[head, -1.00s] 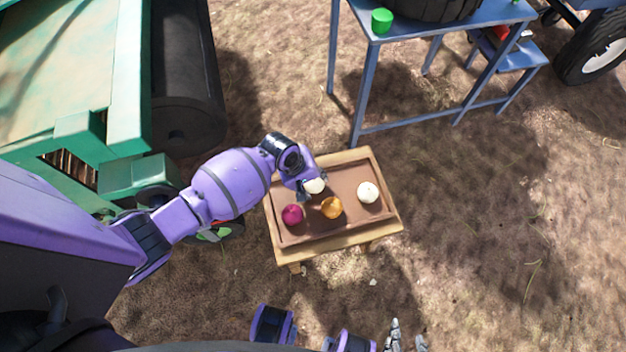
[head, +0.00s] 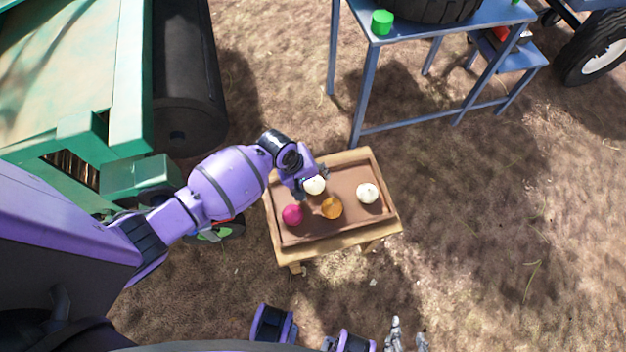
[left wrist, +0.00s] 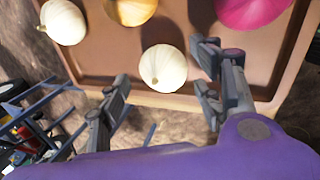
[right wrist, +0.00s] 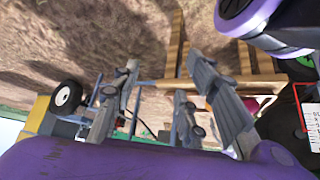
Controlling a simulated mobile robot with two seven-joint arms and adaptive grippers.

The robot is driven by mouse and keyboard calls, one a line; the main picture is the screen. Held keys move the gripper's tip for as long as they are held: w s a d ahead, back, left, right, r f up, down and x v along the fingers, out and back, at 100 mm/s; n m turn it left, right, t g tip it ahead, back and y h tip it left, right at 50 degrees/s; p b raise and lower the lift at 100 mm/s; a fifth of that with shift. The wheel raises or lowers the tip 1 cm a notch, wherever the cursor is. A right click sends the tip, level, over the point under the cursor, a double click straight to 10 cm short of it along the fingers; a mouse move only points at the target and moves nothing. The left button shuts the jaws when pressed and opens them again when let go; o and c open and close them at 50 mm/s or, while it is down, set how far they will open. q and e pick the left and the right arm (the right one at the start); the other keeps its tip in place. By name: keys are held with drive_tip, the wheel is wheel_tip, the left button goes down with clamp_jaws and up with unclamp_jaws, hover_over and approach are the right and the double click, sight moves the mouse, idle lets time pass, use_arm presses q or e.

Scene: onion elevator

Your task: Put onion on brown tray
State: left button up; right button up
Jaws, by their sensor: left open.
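The brown tray (head: 345,228) lies on a small wooden table. On it are a white onion (head: 315,186) near the far left, another white onion (head: 367,194) at the right, a yellow-orange onion (head: 331,208) in the middle and a magenta onion (head: 292,215) at the left. My left gripper (head: 318,174) is over the tray's far edge beside the far-left white onion. In the left wrist view that onion (left wrist: 163,68) sits on the tray between and just ahead of the open fingers (left wrist: 160,90), apart from them. My right gripper (right wrist: 155,98) is open and empty, low in the head view (head: 408,335).
The wooden table (head: 350,242) stands on dry ground. A green machine with a black roller (head: 185,85) is at the left. A blue metal table (head: 440,22) with a green cup (head: 382,22) stands at the back.

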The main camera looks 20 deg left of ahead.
use_arm(q)
drive_tip(key=p+v, duration=0.2)
drive_tip(key=v, duration=0.8)
drive_tip(key=shift+r, duration=0.2)
drive_tip(key=shift+m+t, duration=0.3)
drive_tip(key=shift+m, duration=0.4)
drive_tip(key=s+f, duration=0.1)
drive_tip(key=s, duration=0.1)
drive_tip(key=s+f, duration=0.1)
drive_tip(key=s, duration=0.1)
drive_tip(key=s+d+f, duration=0.1)
drive_tip(key=shift+s+f, duration=0.3)
drive_tip(key=shift+s, duration=0.1)
drive_tip(key=s+a+r+m+t+y, duration=0.1)
drive_tip(key=s+a+m+t, duration=0.1)
drive_tip(key=s, duration=1)
drive_tip(key=s+a+r+m+t+y, duration=0.1)
drive_tip(key=s+m, duration=0.4)
drive_tip(key=s, duration=0.8)
drive_tip(key=a+t+y, duration=0.1)
drive_tip(key=a, duration=0.1)
drive_tip(key=shift+a, duration=0.25)
